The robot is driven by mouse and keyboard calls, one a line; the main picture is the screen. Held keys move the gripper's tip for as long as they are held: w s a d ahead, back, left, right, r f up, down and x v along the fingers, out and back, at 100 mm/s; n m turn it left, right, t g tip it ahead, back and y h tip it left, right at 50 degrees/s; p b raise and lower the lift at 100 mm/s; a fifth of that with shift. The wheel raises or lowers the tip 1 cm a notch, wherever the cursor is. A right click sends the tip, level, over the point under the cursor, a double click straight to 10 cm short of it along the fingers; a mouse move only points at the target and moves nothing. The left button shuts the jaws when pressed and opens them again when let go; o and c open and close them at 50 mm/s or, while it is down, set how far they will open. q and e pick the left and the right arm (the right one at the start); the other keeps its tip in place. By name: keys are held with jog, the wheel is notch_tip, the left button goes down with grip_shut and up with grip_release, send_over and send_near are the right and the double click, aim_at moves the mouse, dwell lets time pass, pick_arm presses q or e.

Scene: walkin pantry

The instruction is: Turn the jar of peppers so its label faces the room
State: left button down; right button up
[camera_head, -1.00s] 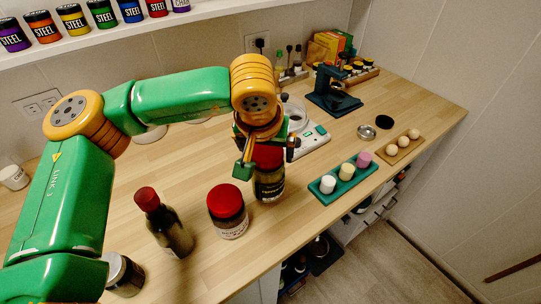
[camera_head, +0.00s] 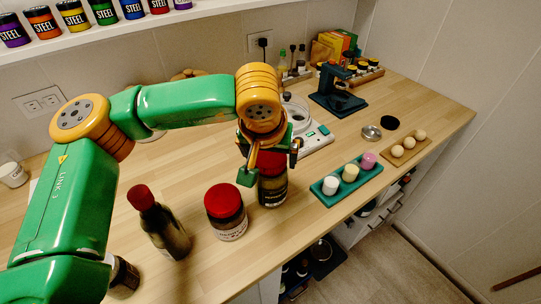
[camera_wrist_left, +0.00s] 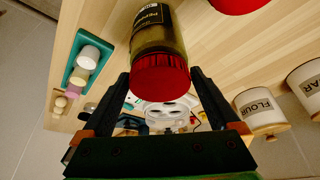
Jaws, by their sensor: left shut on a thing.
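The jar of peppers (camera_head: 272,190) has a red lid, dark glass and a dark label with small white print. It stands upright near the counter's front edge. My left gripper (camera_head: 270,164) comes down from above and is shut on it at the red lid, one finger on each side. In the left wrist view the jar (camera_wrist_left: 160,38) lies between my two fingers (camera_wrist_left: 161,80), and part of its label shows on the upper left of the glass. My right gripper is not in view.
A second red-lidded jar (camera_head: 226,214) and a red-capped bottle (camera_head: 160,226) stand left of the held jar. A green tray (camera_head: 331,202) with small cups is close on its right. A white appliance (camera_head: 318,138) stands behind. The counter's front edge is near.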

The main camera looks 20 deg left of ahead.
pick_arm(q)
jog(key=shift+f, duration=0.2)
grip_release()
jog(key=shift+s, duration=0.1)
